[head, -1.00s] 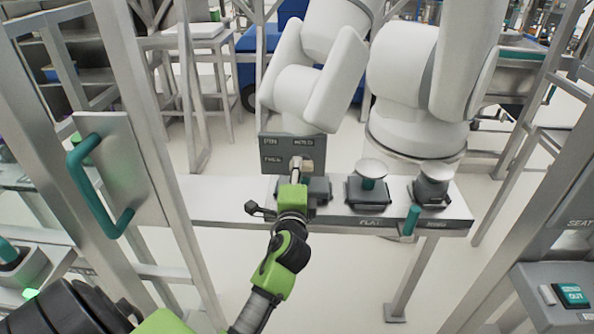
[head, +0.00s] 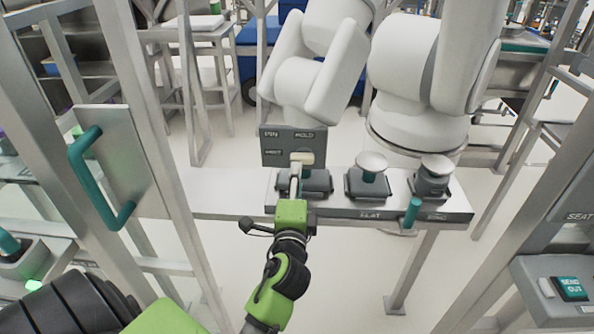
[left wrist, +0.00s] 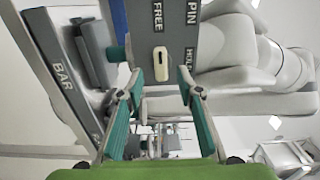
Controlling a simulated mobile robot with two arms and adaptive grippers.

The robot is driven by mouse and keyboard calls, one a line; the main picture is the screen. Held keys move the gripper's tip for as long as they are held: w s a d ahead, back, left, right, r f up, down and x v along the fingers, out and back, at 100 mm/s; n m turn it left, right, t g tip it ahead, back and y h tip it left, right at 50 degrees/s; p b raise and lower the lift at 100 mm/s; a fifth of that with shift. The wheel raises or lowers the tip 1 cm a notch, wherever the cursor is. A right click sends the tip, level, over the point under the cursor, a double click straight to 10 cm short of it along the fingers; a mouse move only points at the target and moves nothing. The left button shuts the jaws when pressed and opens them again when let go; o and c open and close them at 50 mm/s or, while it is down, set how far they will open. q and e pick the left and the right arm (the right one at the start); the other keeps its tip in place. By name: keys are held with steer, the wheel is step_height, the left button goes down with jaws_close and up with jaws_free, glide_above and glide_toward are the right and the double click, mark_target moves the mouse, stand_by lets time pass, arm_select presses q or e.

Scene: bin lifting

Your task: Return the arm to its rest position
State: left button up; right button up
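My left arm comes in from the lower left in the head view. Its green gripper (head: 297,180) points away from me at a grey selector plate (head: 275,147) with a small cream knob (head: 302,158). In the left wrist view my left gripper (left wrist: 160,92) has its two teal-padded fingers well apart with nothing between them. The cream knob (left wrist: 160,65) sits on the plate (left wrist: 180,28) beyond the fingertips, apart from them. FREE, PIN and HOLD labels are readable there. My right gripper is in neither view.
A narrow bench (head: 225,190) carries dark-based knobs (head: 369,170). A large white robot arm (head: 415,85) stands behind it. A metal frame with a teal handle (head: 88,180) rises close on the left. A grey button panel (head: 565,285) stands at the lower right.

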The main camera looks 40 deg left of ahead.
arm_select(q)
steer(key=shift+s+d, duration=0.15)
steer(key=shift+s, duration=0.15)
